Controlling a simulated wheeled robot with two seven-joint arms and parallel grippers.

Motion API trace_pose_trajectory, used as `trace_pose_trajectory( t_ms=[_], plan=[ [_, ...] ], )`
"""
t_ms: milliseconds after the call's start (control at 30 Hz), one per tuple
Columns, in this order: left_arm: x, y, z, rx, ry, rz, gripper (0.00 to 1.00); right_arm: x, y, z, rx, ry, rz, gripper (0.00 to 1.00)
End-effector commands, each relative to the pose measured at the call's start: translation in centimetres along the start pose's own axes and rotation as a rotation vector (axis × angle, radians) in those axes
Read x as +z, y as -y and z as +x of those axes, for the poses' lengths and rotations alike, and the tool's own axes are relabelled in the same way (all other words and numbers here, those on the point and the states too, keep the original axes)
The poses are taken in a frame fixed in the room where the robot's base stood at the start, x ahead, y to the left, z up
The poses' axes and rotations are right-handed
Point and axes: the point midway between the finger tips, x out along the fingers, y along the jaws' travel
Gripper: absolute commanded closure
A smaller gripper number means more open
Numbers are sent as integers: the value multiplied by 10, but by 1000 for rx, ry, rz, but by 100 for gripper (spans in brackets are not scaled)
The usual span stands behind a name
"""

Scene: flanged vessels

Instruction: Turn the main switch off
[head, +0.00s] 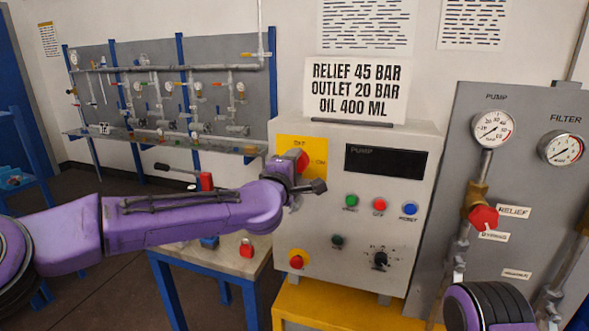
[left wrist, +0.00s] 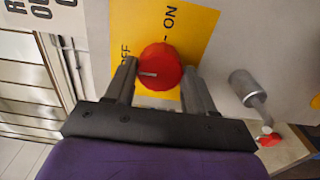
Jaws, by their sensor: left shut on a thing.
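The main switch is a red round knob (head: 303,160) on a yellow plate (head: 318,172) at the upper left of the grey control box. My left gripper (head: 291,180) reaches it from the left and partly hides it. In the left wrist view, the knob (left wrist: 160,60) sits between the two fingers of my left gripper (left wrist: 160,78), which is shut on it. A grey mark on the knob points left, toward the side with the partly covered OFF label; ON is printed above. My right gripper is not in view; part of my right arm shows at the lower right.
The control box (head: 420,160) also carries small buttons, a black dial (head: 381,260) and a red button (head: 297,259) low on the left. A gauge panel (head: 520,105) with a red relief knob (head: 483,217) stands right. A small table (head: 225,258) stands below my left arm.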

Motion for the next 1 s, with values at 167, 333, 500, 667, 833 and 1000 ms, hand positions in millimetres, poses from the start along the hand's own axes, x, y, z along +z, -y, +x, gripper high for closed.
trace_pose_trajectory(
  t_ms=[167, 333, 500, 667, 833, 1000],
  plan=[
    [0, 1, 0, -2, -1, -7, 76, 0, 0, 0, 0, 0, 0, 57],
    [0, 1, 0, -2, -1, -7, 76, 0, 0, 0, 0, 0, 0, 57],
    [0, 1, 0, -2, -1, -6, 20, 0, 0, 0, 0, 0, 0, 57],
    [0, 1, 0, -1, 0, -5, 20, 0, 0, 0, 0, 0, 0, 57],
    [0, 2, -10, 0, 1, -4, 20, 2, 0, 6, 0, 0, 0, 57],
    [0, 4, -50, 2, 1, -4, 20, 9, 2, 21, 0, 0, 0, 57]
  ],
)
